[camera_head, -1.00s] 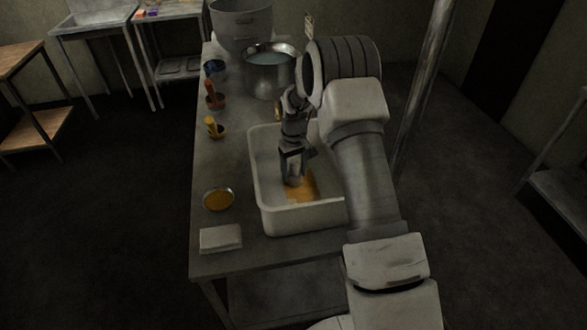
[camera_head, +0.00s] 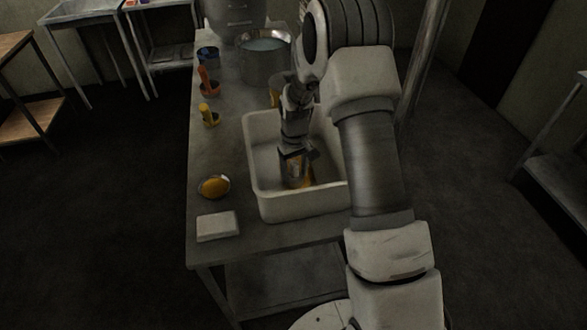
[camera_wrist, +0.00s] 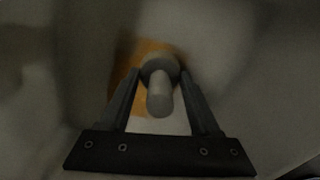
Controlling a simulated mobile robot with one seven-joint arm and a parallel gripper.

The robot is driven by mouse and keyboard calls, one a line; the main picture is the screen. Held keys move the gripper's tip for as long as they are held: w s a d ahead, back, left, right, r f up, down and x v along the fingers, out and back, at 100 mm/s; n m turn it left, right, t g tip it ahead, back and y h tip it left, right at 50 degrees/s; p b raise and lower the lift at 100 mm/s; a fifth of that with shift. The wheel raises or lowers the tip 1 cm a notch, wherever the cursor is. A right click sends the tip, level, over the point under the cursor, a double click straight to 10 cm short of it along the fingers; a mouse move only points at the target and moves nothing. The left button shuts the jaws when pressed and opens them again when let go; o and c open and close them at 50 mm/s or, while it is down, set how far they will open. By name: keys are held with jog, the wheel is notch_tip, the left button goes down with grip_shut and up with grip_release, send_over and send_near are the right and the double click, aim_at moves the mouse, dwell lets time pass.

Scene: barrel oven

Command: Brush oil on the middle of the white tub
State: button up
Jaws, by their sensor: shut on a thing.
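The white tub (camera_head: 258,190) stands on the table, open at the top. My gripper (camera_head: 296,172) reaches down inside it, near the middle of its floor. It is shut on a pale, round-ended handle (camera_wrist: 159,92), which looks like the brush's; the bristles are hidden. An orange oil patch (camera_wrist: 128,92) lies on the tub floor below and around the gripper. In the head view only a little orange shows beside the fingers. A small round bowl of orange-yellow oil (camera_head: 213,187) stands left of the tub.
A pale flat block (camera_head: 217,226) lies at the table's near left. Small pots with orange (camera_head: 208,85) and yellow (camera_head: 208,116) contents, a blue pot (camera_head: 208,56) and a metal pot of liquid (camera_head: 264,55) stand behind. The tub walls surround my gripper.

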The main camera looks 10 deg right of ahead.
jog(key=shift+w+r+b, duration=0.1)
jog(key=shift+w+b, duration=0.2)
jog(key=shift+w, duration=3.15)
jog(key=shift+d, duration=0.8)
jog(key=shift+s+f+b, duration=0.2)
jog(key=shift+s+b, duration=0.1)
jog(key=shift+s, duration=3.25)
jog(key=shift+w, duration=3.55)
jog(key=shift+d+r, duration=0.15)
jog(key=shift+d, duration=0.6)
jog(key=shift+s+b, duration=0.55)
jog(key=shift+s, duration=2.9)
jog(key=shift+w+f, duration=0.2)
jog(key=shift+w, duration=3.2)
jog(key=shift+r, duration=0.15)
notch_tip(320, 180, up, 6)
jog(key=p, duration=0.3)
